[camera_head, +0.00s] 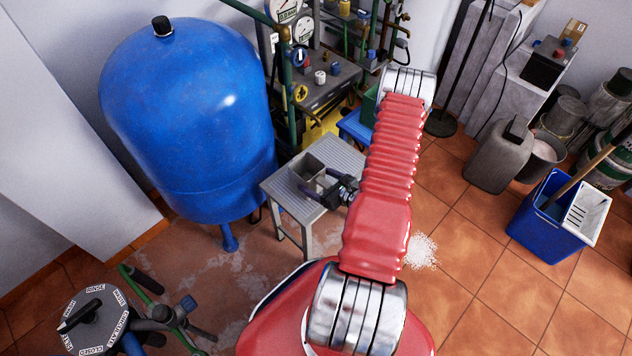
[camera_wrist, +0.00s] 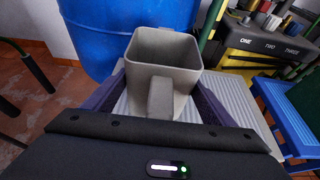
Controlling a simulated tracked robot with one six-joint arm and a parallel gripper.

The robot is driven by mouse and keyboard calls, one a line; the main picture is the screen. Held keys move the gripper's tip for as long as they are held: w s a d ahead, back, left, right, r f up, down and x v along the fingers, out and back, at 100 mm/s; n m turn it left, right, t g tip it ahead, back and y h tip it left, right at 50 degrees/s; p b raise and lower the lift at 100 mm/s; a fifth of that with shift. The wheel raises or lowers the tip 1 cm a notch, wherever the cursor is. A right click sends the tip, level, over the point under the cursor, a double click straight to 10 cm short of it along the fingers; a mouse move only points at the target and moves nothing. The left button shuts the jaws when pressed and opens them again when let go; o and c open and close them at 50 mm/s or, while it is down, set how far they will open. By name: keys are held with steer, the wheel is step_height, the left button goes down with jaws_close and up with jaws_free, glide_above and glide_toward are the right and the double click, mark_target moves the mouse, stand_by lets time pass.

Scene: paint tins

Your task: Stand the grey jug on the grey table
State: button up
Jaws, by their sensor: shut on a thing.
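The grey jug (camera_head: 307,171) is a square, open-topped vessel, upright at the grey table (camera_head: 342,157) in the head view. In the wrist view the jug (camera_wrist: 160,53) is straight ahead, its handle (camera_wrist: 160,98) turned towards me. My gripper (camera_head: 322,187) is shut on the jug, with a dark finger on each side in the wrist view (camera_wrist: 160,105). The slatted top of the grey table (camera_wrist: 238,100) shows around and behind the jug. I cannot tell whether the jug's base touches the table, as its underside is hidden.
A large blue tank (camera_head: 190,110) stands close behind and left of the table. A blue stool (camera_head: 356,126) and a pipe stand with gauges (camera_head: 310,85) are behind it. A blue bucket (camera_head: 545,222) and a grey canister (camera_head: 498,158) stand right. A valve (camera_head: 95,318) is at lower left.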

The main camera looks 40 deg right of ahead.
steer(key=shift+f, duration=0.45)
steer(key=shift+f, duration=0.1)
steer(key=o, duration=1.3)
steer(key=v, duration=1.2)
